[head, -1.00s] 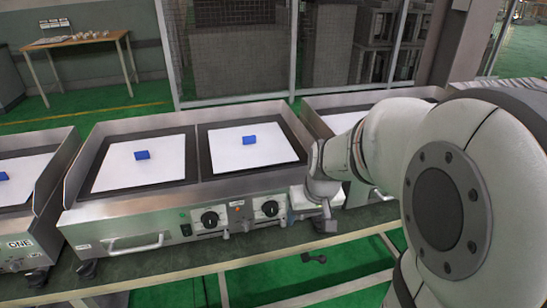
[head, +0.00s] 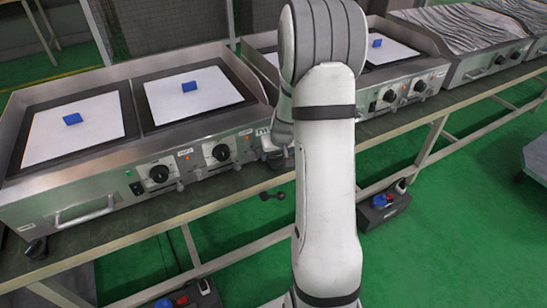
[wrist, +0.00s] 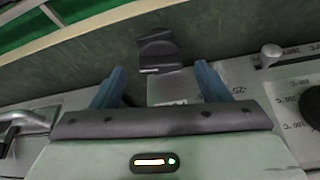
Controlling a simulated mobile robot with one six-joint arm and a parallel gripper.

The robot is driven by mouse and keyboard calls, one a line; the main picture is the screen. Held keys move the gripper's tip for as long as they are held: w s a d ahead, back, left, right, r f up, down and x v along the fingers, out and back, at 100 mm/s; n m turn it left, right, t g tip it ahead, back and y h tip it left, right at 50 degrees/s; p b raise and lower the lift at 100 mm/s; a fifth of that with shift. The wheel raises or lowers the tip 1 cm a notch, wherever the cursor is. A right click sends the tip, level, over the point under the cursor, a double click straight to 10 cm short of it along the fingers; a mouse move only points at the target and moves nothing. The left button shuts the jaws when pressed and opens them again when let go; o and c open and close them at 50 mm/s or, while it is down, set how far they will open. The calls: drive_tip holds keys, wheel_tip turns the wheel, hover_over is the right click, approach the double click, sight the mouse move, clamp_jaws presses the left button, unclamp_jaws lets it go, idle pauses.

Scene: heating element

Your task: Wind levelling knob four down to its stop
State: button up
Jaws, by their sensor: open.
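A dark levelling knob (wrist: 158,50) shows in the wrist view, beyond and between my fingertips, beside the steel front panel. I cannot read a number on it. My gripper (wrist: 160,72) is open, with its two blue fingers apart and nothing between them that I can see touching. In the head view my arm covers most of the gripper and the spot by the right end of the near griddle (head: 222,168). A similar dark levelling knob (head: 36,248) shows under the left end of that griddle.
In the wrist view a dial (wrist: 310,102) and a small round-ended lever (wrist: 270,52) lie to the right, and a bar handle (wrist: 22,122) to the left. The griddle carries blue blocks (head: 189,86). More units stand right along the bench. Green floor (head: 440,220) is open in front.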

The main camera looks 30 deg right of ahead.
drive_tip(key=shift+x, duration=0.75)
drive_tip(key=c, duration=1)
drive_tip(key=shift+o, duration=0.2)
drive_tip(key=shift+f+b, duration=0.25)
drive_tip(key=shift+b, duration=1)
drive_tip(key=shift+n+b, duration=0.5)
drive_tip(key=shift+b, duration=0.65)
drive_tip(key=shift+r+y+b, duration=0.15)
drive_tip(key=shift+y+b, duration=0.15)
drive_tip(key=shift+b, duration=0.35)
drive_tip(key=shift+r+n, duration=0.15)
drive_tip(key=shift+n, duration=0.15)
drive_tip(key=shift+c, duration=0.2)
